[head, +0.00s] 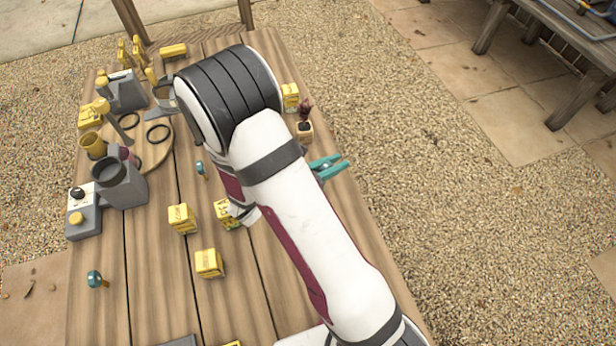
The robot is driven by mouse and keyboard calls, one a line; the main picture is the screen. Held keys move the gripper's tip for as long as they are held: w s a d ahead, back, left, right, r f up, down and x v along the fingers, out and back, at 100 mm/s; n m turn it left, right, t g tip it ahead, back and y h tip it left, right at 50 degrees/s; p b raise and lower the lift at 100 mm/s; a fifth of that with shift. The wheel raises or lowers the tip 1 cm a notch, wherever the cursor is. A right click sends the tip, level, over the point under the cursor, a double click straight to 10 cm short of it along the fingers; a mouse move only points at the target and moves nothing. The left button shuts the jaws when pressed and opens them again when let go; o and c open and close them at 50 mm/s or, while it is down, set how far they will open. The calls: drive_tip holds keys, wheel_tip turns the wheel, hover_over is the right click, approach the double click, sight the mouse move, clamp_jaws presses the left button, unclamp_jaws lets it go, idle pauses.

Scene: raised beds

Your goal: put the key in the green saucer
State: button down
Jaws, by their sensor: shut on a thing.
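I cannot make out the key in the head view. I see no green saucer either; my own arm covers the middle and right of the table. A white part of my wrist shows at the left edge of the arm, close to a yellow and green block (228,213). My gripper is hidden behind the arm, so its jaws and anything in them do not show.
Yellow blocks (182,218) (208,263) stand mid-table. A round wooden board (155,150) with dark rings, a grey cup (122,184) and small machines crowd the left. A teal two-pronged thing (328,167) and a potted plant (303,128) are at the right edge.

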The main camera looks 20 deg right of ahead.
drive_tip(key=w+a+f, duration=0.1)
drive_tip(key=a, duration=0.1)
drive_tip(key=w+a+f, duration=0.2)
drive_tip(key=shift+w+f, duration=0.1)
drive_tip(key=shift+f, duration=0.05)
wheel_tip(320, 180, down, 3)
drive_tip(key=shift+f, duration=0.4)
drive_tip(key=c, duration=0.8)
unclamp_jaws()
drive_tip(key=shift+f, duration=0.15)
drive_tip(key=shift+c, duration=0.2)
